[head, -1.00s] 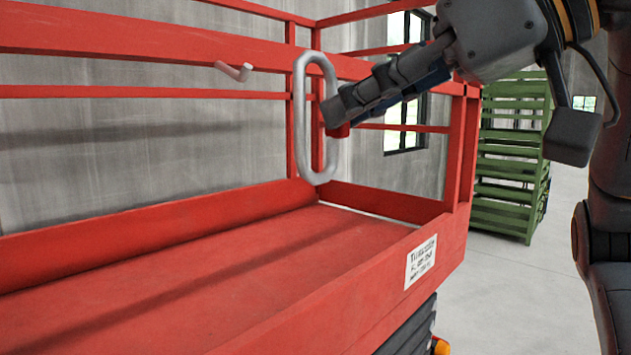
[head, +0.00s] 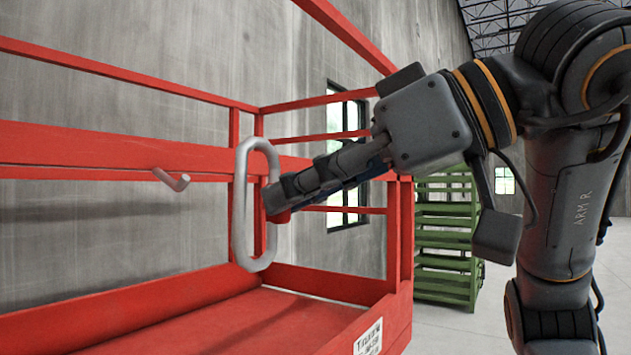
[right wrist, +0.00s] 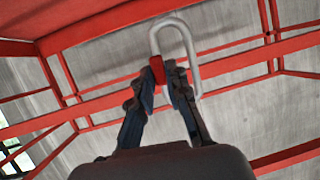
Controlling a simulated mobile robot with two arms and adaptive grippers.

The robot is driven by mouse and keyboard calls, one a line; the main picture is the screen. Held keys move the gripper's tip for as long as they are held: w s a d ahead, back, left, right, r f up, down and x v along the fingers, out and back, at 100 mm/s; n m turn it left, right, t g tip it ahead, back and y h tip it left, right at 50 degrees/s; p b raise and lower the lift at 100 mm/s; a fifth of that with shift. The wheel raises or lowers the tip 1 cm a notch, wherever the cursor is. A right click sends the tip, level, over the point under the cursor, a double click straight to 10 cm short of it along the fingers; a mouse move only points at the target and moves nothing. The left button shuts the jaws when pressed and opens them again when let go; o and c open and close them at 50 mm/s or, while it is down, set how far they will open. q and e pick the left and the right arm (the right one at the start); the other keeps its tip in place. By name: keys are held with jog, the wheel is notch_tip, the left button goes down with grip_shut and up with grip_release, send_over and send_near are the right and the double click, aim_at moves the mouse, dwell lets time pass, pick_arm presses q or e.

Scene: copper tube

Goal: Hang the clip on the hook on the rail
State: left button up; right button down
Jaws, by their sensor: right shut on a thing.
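The clip is a large grey oval link (head: 240,205) with a red part (right wrist: 157,70) on one side. My right gripper (head: 275,195) is shut on the clip's red part and holds it upright above the red platform. The clip's grey loop also shows in the right wrist view (right wrist: 187,42), beyond the fingertips. The hook (head: 172,179) is a short grey bent peg on the red rail (head: 90,150). It is left of the clip in the head view, and the two are apart. My left gripper is not in view.
The red platform has side rails, corner posts (head: 399,235) and a raised edge around its floor (head: 240,320). Green stacked crates (head: 445,240) stand behind at the right. A grey wall (head: 190,50) with a window is beyond the rails.

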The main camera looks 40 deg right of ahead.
jog(key=w+d+r+p+x, duration=0.1)
jog(key=x, duration=1)
jog(key=shift+w+r+p, duration=0.2)
jog(key=shift+w+p, duration=0.1)
jog(key=shift+w, duration=0.15)
dwell(0.4)
jog(key=shift+a, duration=0.2)
jog(key=c, duration=1.2)
grip_release()
jog(key=shift+d, duration=0.1)
jog(key=v, duration=1.2)
